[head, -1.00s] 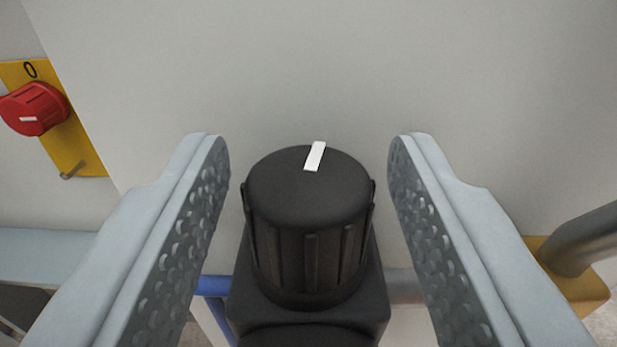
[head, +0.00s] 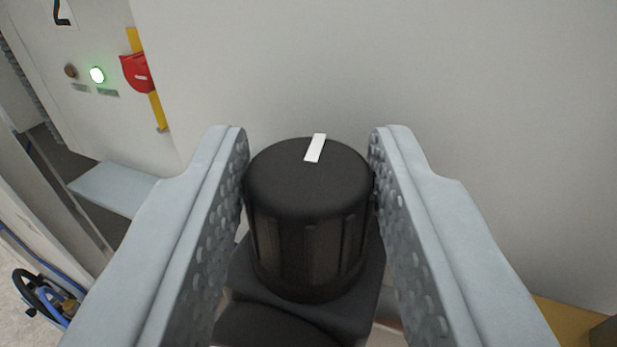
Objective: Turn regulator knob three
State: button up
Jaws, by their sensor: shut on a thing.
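The black ribbed regulator knob (head: 308,215) stands upright in the middle of the head view, on a dark regulator body (head: 300,310). A white mark (head: 315,148) on its top points away from me, slightly to the right. My gripper (head: 309,165) is shut on the knob, with one dimpled grey finger against its left side and one against its right. The contact faces and the lower part of the regulator are partly hidden by the fingers and the knob. No number shows on the knob, so I cannot tell which one it is.
A pale machine wall (head: 450,100) rises right behind the knob. At the left are a red switch (head: 137,73) on a yellow plate, a lit green lamp (head: 97,75) and a grey ledge (head: 113,188). Blue and black hoses (head: 45,295) lie at the lower left.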

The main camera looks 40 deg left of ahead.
jog(key=shift+w+d+n+g+y, duration=0.15)
jog(key=shift+n+g+y, duration=0.85)
jog(key=shift+y, duration=0.2)
jog(key=o, duration=1)
jog(key=shift+c, duration=0.2)
